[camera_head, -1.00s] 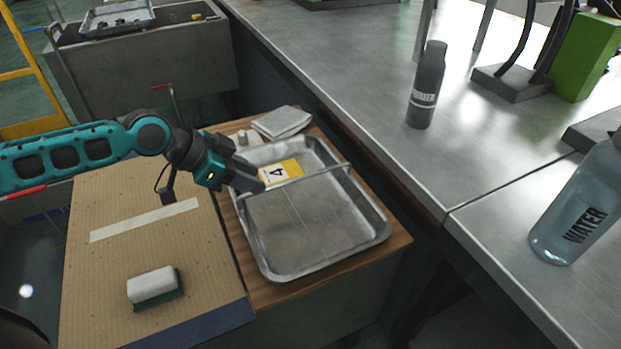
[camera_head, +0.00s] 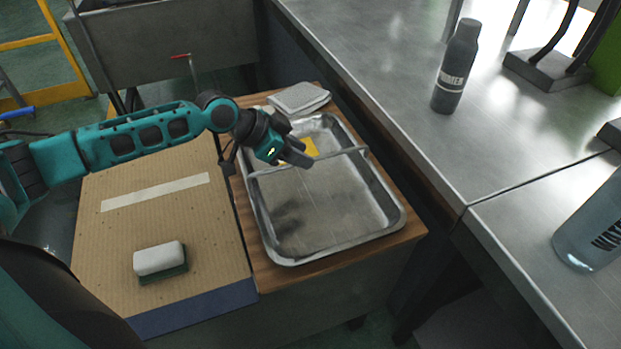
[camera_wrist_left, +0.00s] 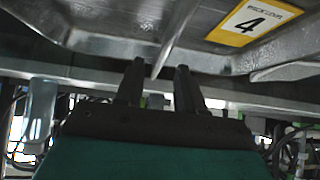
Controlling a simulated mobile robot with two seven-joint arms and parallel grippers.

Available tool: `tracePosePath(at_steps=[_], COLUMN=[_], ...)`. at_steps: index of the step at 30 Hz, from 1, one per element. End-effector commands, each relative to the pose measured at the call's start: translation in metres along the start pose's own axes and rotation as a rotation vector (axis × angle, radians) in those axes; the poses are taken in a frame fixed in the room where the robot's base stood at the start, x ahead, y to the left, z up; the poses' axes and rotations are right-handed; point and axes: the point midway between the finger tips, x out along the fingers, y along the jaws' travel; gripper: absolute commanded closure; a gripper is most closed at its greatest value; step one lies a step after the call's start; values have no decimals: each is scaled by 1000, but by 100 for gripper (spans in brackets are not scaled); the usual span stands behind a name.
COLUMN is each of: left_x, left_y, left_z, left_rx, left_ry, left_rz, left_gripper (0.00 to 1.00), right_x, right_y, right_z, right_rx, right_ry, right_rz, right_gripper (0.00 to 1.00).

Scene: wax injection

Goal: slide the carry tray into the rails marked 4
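The carry tray is a shallow grey metal tray (camera_head: 388,195) with a thin bar (camera_head: 340,154) across it, lying on a wooden top in the head view. Its yellow label (camera_head: 309,148) is partly behind my gripper; in the wrist view the label (camera_wrist_left: 254,22) reads 4. My left gripper (camera_head: 303,158) is over the tray at the bar, left of its middle. In the wrist view its two fingers (camera_wrist_left: 157,82) stand apart, with the bar (camera_wrist_left: 176,38) running toward the gap between them. Contact cannot be told. No rails marked 4 are recognisable. My right gripper is not in view.
A brown board (camera_head: 112,255) with a white-and-green block (camera_head: 160,260) lies left of the tray. Folded grey cloths (camera_head: 299,98) lie behind it. A steel bench (camera_head: 400,60) at right carries a dark bottle (camera_head: 456,68) and a clear water bottle (camera_head: 592,230).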

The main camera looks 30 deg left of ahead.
Motion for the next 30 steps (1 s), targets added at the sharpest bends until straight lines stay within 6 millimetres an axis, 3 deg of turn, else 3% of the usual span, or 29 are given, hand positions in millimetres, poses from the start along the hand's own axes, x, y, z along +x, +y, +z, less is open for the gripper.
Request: tracePosePath(at_steps=[7,17,28,30], left_x=[37,42,42,42], left_y=[0,0,0,0], left_z=[3,3,3,4], left_rx=[-2,0,-1,-1], left_ry=[3,1,0,0], left_rz=[1,0,0,0], left_gripper=[62,63,98,100], right_x=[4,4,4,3], right_y=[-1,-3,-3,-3], right_z=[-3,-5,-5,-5], right_rx=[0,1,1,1], right_ry=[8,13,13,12], right_rz=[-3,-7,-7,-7], right_gripper=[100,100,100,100])
